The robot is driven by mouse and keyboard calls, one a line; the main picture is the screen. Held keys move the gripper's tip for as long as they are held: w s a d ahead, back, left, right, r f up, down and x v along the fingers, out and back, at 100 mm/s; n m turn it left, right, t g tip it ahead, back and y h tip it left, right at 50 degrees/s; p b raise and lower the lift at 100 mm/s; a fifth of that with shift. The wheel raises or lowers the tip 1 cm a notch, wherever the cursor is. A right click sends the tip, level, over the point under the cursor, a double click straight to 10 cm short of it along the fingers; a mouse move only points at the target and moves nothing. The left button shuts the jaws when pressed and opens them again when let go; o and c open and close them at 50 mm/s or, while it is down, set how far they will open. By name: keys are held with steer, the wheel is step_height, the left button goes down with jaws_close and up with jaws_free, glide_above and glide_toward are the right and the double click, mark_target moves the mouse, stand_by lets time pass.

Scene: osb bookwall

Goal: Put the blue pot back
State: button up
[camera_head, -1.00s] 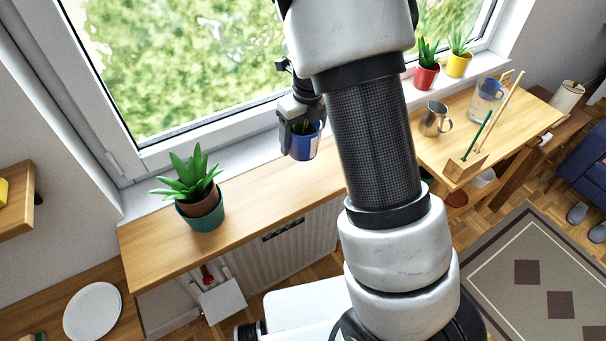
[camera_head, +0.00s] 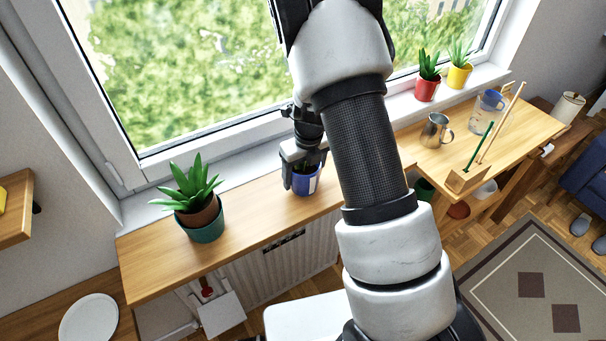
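The blue pot (camera_head: 307,184) with a pale label is at the wooden counter below the window, left of my arm. It looks upright and at or just above the counter top; I cannot tell whether it touches. My gripper (camera_head: 302,172) points down with its fingers on either side of the pot. It appears shut on the pot, and it hides the pot's rim and most of its plant. A red pot (camera_head: 427,90) and a yellow pot (camera_head: 459,77), each with a green plant, stand on the window sill (camera_head: 402,105) at the right.
A large plant in a teal pot (camera_head: 203,233) stands on the counter (camera_head: 258,213) to the left. A metal jug (camera_head: 435,131), a glass pitcher (camera_head: 487,108) and a wooden holder with sticks (camera_head: 464,180) are on the right. The counter between the teal and blue pots is clear.

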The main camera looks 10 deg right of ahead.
steer(key=o, duration=1.4)
steer(key=shift+f, duration=0.1)
steer(key=s+r+n+y+p, duration=0.1)
steer(key=s+r+n, duration=0.25)
steer(key=r, duration=0.65)
steer(key=s+r+n, duration=0.3)
steer(key=r+n, duration=0.1)
steer(key=r, duration=0.7)
steer(key=s+r+n+t, duration=0.1)
steer(key=s+r+n, duration=0.3)
steer(key=s+n, duration=0.2)
steer(key=s+r+n+t+h, duration=0.1)
steer(key=s+r+n, duration=0.3)
steer(key=n, duration=0.6)
steer(key=s+r+n+t, duration=0.1)
steer(key=s+r+n, duration=0.3)
steer(key=s+n, duration=0.5)
steer(key=shift+d+r+t+h, duration=0.1)
steer(key=shift+t+h, duration=0.2)
steer(key=shift+t, duration=0.1)
